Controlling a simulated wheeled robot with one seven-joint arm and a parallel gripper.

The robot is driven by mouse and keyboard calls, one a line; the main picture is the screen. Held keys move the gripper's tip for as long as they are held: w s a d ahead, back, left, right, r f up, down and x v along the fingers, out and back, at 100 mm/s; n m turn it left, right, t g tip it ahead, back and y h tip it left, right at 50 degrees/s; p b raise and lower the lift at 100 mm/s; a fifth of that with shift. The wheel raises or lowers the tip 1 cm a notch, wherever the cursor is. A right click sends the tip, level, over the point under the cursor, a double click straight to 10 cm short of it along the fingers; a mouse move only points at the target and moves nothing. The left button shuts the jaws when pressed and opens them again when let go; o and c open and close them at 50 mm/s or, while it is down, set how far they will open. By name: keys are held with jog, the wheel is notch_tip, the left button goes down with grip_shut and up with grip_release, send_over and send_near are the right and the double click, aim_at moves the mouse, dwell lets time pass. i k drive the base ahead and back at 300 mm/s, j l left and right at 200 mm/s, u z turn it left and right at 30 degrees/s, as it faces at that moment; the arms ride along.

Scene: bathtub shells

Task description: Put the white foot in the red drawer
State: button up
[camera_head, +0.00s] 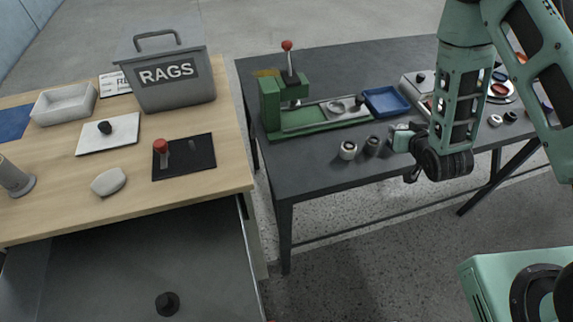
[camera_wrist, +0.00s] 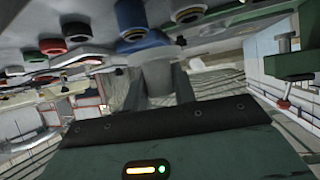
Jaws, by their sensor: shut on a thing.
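My gripper (camera_head: 401,134) is above the front edge of the dark table. In the wrist view my gripper (camera_wrist: 160,88) is shut on a pale grey-white piece that looks like the white foot (camera_wrist: 156,68). The fingers and the dim picture hide part of its shape. In the head view the held piece is too small to make out clearly. An open drawer (camera_head: 100,275) juts out under the wooden table at the lower left. Its inside looks dark grey, and I cannot see a red front. A black foot-like piece (camera_head: 167,303) stands in it.
On the dark table (camera_head: 330,185), two small cylinders (camera_head: 348,150) stand left of my gripper, with a green press (camera_head: 285,95) and blue tray (camera_head: 386,101) behind. The wooden table (camera_head: 130,195) holds a RAGS bin (camera_head: 168,75) and several small items. Floor shows between the tables.

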aim_at(214, 290)
jog(key=k+j+z, duration=0.15)
jog(key=k+j, duration=0.35)
jog(key=j, duration=0.25)
jog(key=k+j+z, duration=0.15)
jog(key=k+j, duration=0.4)
jog(key=j, duration=0.15)
jog(key=k+j+z, duration=0.1)
jog(key=j, duration=0.5)
jog(key=j+z, duration=0.15)
jog(key=j, duration=0.45)
jog(key=i+j, duration=0.15)
jog(key=j, duration=0.2)
jog(key=i+j+z, duration=0.1)
jog(key=j, duration=0.2)
